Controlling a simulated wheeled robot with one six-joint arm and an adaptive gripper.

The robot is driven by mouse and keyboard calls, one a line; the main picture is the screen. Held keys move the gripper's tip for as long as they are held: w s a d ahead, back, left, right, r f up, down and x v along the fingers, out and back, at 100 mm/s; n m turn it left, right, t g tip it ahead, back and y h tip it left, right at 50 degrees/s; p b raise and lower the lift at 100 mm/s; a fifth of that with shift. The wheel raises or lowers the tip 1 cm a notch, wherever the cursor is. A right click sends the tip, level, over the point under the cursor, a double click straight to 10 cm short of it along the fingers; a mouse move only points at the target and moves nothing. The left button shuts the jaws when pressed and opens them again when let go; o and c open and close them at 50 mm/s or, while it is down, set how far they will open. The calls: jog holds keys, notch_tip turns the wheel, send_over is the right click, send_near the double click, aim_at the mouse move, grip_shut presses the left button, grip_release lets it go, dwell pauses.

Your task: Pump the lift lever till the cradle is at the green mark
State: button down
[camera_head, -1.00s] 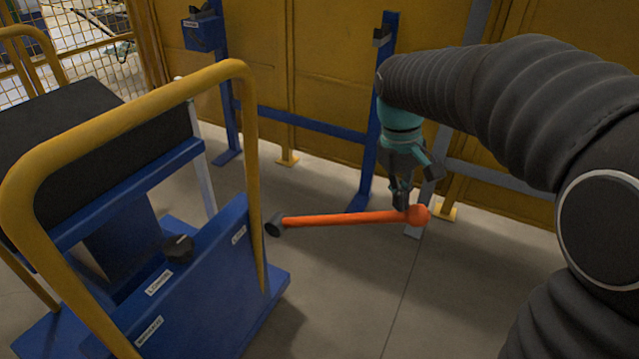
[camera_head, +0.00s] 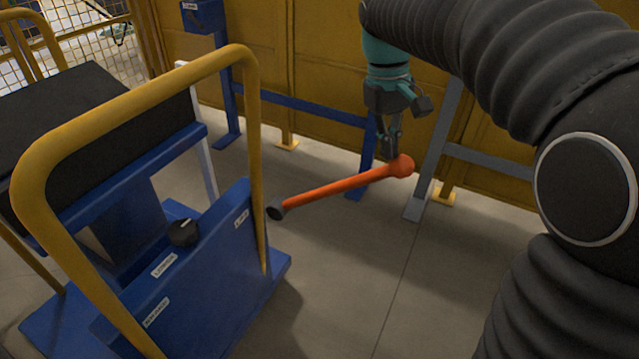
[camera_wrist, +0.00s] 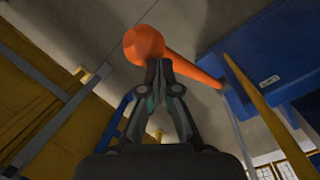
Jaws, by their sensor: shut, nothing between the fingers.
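The orange lift lever (camera_head: 340,188) sticks out to the right from the blue lift cart and slopes up to its ball end (camera_head: 402,165). The lever and ball also show in the wrist view (camera_wrist: 143,42). My gripper (camera_head: 391,156) is shut and empty, fingertips down at the ball end. In the wrist view the closed fingertips (camera_wrist: 159,62) overlap the ball's lower edge; I cannot tell if they press on it. The black-topped platform (camera_head: 75,125) at the left seems to be the cradle. I see no green mark; the yellow rail partly hides the cart.
A yellow handrail (camera_head: 140,90) stands in front of the blue cart (camera_head: 215,270). A black knob (camera_head: 184,232) sits by the label that seems to read LOWER. Blue and grey posts (camera_head: 435,150) and a yellow wall stand behind. The floor below the lever is clear.

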jog(key=shift+s+d+f+b, duration=0.25)
jog(key=shift+d+f+b, duration=0.45)
jog(key=shift+f, duration=0.25)
jog(key=shift+s+d+f+b, duration=0.3)
jog(key=shift+d+f+b, duration=0.4)
jog(key=shift+f, duration=0.3)
jog(key=shift+s+d+f+b, duration=0.25)
jog(key=shift+d+f+b, duration=0.45)
jog(key=shift+f, duration=0.25)
notch_tip(320, 180, down, 6)
jog(key=d+b, duration=0.2)
jog(key=b, duration=0.1)
jog(key=shift+s+d+r, duration=0.15)
jog(key=shift+s+d, duration=0.25)
jog(key=shift+s, duration=0.05)
